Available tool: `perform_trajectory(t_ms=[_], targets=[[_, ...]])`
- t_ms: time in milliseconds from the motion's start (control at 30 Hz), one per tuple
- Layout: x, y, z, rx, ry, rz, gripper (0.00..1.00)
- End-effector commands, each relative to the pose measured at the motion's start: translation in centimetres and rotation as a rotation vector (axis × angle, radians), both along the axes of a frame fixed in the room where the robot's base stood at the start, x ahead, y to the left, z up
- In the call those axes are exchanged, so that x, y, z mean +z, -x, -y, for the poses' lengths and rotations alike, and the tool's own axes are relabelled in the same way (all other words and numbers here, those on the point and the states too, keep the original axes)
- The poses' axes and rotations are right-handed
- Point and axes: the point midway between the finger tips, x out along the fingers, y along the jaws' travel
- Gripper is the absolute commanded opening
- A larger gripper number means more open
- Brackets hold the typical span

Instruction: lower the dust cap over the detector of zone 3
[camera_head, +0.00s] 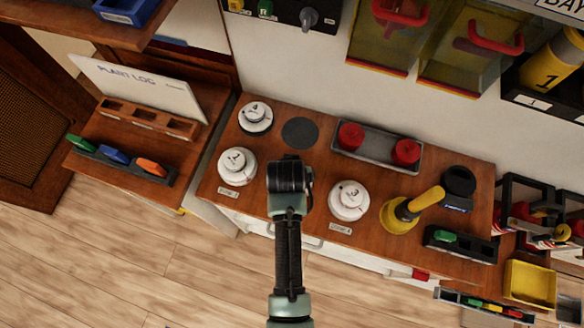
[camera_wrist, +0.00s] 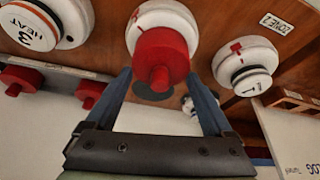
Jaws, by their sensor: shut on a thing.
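In the wrist view my gripper (camera_wrist: 160,78) is shut on a red dust cap (camera_wrist: 160,55). The cap overlaps a white detector (camera_wrist: 160,16) between zones 3 and 1; I cannot tell whether they touch. That detector is hidden in the head view.
Detectors 1 (camera_head: 237,165) and 4 (camera_head: 254,117) stand to the left. Two red caps sit in a grey tray (camera_head: 378,145) behind. A dark disc (camera_head: 300,132) lies on the counter.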

Motion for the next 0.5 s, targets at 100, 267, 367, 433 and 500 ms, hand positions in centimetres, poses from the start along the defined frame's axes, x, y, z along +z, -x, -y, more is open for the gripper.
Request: perform_trajectory(t_ms=[100,267,367,433,500], targets=[[-0.36,-0.02,0.00,0.000,0.000,0.000,0.34],[-0.22,-0.02,0.00,0.000,0.000,0.000,1.00],[-0.23,-0.01,0.00,0.000,0.000,0.000,1.00],[-0.18,0.01,0.00,0.000,0.000,0.000,1.00],[0.05,0.09,-0.01,0.000,0.000,0.001,1.00]])
